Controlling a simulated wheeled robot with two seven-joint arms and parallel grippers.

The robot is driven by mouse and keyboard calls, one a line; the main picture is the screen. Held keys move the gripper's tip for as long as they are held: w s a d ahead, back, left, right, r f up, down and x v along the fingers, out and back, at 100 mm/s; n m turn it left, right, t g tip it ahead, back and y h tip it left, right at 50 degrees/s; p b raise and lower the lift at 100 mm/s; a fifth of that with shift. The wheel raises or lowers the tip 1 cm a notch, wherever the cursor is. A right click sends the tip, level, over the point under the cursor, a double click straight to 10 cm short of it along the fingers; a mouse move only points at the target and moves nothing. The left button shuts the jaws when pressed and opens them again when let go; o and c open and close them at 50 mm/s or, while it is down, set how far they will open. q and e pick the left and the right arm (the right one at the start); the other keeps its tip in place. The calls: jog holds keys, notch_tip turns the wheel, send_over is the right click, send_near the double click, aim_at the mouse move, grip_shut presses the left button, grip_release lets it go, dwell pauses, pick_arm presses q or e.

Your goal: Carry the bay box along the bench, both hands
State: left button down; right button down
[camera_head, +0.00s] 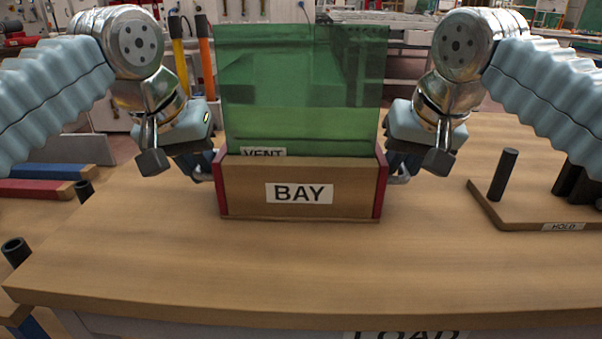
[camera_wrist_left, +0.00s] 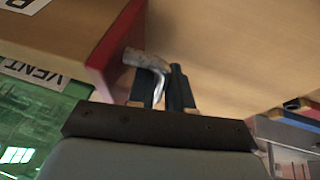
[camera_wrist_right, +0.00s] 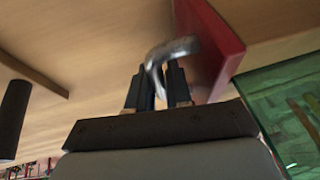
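The bay box (camera_head: 300,172) is a wooden box with red ends and a BAY label, in the middle of the bench (camera_head: 300,270). It looks upright and level, on or very close to the bench top. Green glass (camera_head: 300,80) stands up from it, and a VENT label shows behind its front wall. My left gripper (camera_head: 203,170) is at the left red end, its fingers around a curved metal handle (camera_wrist_left: 150,62). My right gripper (camera_head: 402,170) is at the right red end, its fingers around the other handle (camera_wrist_right: 172,50). Both look closed on the handles.
A wooden board marked HOLD (camera_head: 520,212) with a black upright post (camera_head: 502,175) stands to the right on the bench. A LOAD label (camera_head: 405,335) is on the front side. Blue and red bars (camera_head: 45,188) lie beyond the left edge. The bench front is clear.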

pick_arm(q)
jog(key=shift+r, duration=0.25)
pick_arm(e)
jog(key=shift+r, duration=0.2)
